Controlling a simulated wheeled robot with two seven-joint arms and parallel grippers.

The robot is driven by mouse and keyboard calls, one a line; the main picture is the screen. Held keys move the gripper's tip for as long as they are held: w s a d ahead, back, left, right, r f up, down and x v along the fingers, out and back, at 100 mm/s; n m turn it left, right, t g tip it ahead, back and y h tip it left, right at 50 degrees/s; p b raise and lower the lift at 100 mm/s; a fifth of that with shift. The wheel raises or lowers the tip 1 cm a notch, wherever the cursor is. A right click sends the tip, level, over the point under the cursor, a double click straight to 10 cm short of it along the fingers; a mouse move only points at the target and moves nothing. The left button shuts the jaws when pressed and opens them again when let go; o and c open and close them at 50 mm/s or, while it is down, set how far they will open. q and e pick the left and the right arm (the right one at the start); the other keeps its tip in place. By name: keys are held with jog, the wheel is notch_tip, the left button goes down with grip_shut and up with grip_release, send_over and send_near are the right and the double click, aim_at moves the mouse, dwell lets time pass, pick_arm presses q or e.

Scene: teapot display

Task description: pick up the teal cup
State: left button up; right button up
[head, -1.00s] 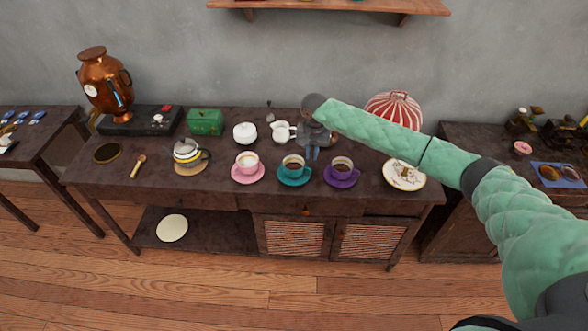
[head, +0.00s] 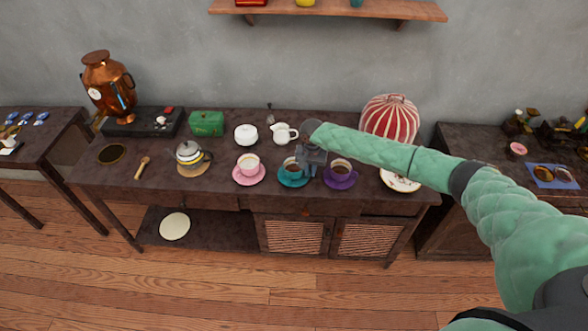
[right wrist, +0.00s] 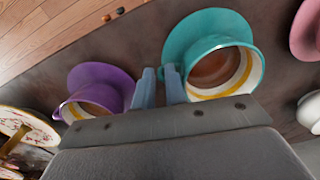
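The teal cup (head: 290,164) stands upright on a teal saucer (head: 291,183) on the long dark table, with brown liquid inside. It also shows in the right wrist view (right wrist: 206,47), with its handle toward my fingers. My right gripper (head: 313,170) is low between the teal cup and the purple cup (head: 340,166). In the right wrist view its two fingers (right wrist: 160,88) stand a small gap apart. One finger is close beside the teal handle; I cannot tell whether they touch. Nothing is visibly held. My left gripper is out of view.
A pink cup (head: 249,163) on its saucer stands left of the teal cup. A white creamer (head: 283,133) and a white lidded pot (head: 246,134) stand behind. A striped cozy (head: 388,119) and a plate (head: 396,181) are at the right.

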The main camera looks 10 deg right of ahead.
grip_shut()
jog(key=shift+r, duration=0.1)
dwell(0.3)
